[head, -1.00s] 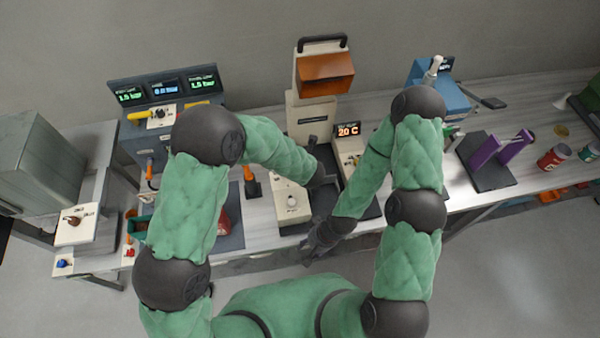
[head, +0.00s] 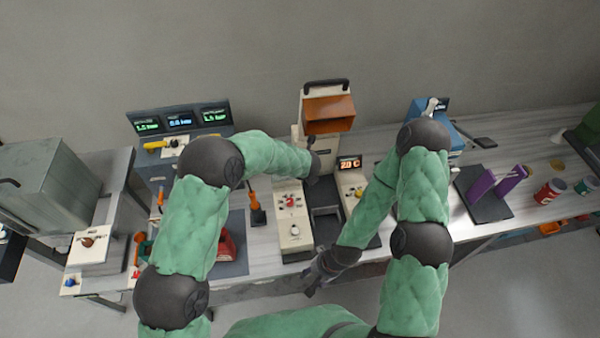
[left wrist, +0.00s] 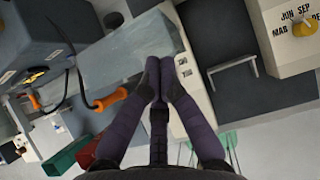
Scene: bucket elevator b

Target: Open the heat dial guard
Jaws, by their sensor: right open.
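A cream control box (head: 295,243) stands at the bench's middle, with a red dial (head: 291,201) ringed by markings and a white knob near its front. I cannot clearly make out the dial guard. My left gripper (head: 314,166) is beside the box's far end, mostly hidden by its arm. In the left wrist view its fingertips (left wrist: 159,68) are together in front of a flat grey shape (left wrist: 125,50), beside the cream box (left wrist: 192,82). I see nothing clearly held. My right gripper (head: 312,285) is open and empty before the bench's front edge.
A cream machine with an orange hood (head: 328,113) stands behind. A "20 C" display (head: 350,163) tops the box at right; a yellow month knob (left wrist: 303,27) shows in the wrist view. Purple uprights (head: 495,182) stand right.

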